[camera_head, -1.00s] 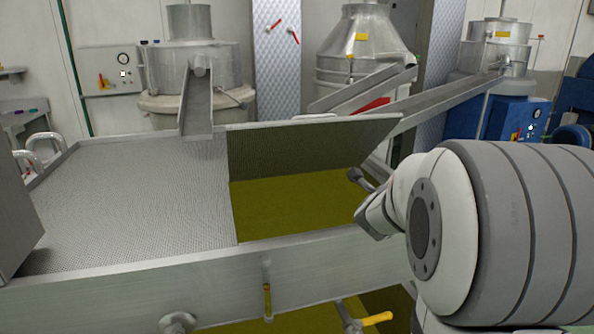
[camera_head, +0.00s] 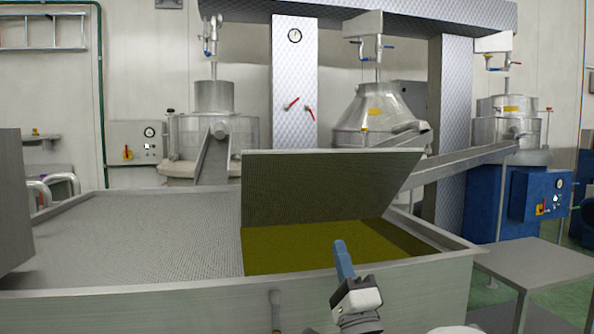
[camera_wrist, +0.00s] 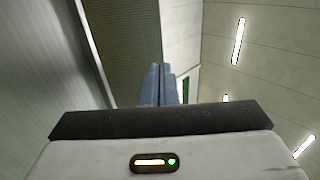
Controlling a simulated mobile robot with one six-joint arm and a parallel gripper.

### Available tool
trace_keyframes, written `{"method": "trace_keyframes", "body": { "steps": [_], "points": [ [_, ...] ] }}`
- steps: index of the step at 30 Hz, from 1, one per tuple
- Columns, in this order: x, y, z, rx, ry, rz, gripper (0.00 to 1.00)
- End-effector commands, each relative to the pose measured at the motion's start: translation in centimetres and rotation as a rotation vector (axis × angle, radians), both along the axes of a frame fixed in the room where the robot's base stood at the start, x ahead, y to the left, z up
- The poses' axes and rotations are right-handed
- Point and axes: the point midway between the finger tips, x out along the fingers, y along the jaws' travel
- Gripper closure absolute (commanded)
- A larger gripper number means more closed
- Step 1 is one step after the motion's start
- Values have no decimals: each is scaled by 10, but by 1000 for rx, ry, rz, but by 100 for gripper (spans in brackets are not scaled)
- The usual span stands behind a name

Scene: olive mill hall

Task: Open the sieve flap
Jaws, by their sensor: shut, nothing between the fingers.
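The sieve flap (camera_head: 315,185) is a perforated metal panel at the right half of the tank (camera_head: 120,302). It stands raised, tilted up along its far side, and yellow-green oil (camera_head: 300,250) shows in the opening below it. My gripper (camera_head: 340,245) is in front of the flap near the tank's front edge, pointing up, its blue fingers closed together and empty. In the wrist view the blue fingers (camera_wrist: 163,80) lie side by side, with a perforated surface (camera_wrist: 130,35), apparently the flap, behind them. Whether the fingers touch it cannot be told.
A fixed perforated sieve (camera_head: 150,235) covers the tank's left half. Metal chutes (camera_head: 470,162) run from the separators behind to the tank. A grey side table (camera_head: 535,262) stands at the right.

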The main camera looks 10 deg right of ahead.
Motion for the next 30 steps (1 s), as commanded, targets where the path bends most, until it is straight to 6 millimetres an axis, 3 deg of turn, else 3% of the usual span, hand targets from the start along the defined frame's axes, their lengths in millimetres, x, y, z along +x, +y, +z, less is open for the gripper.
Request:
{"method": "trace_keyframes", "body": {
  "steps": [21,30],
  "points": [
    [117,4,106,1,-1,-1,100],
    [155,5,140,1,1,-1,100]
  ]
}}
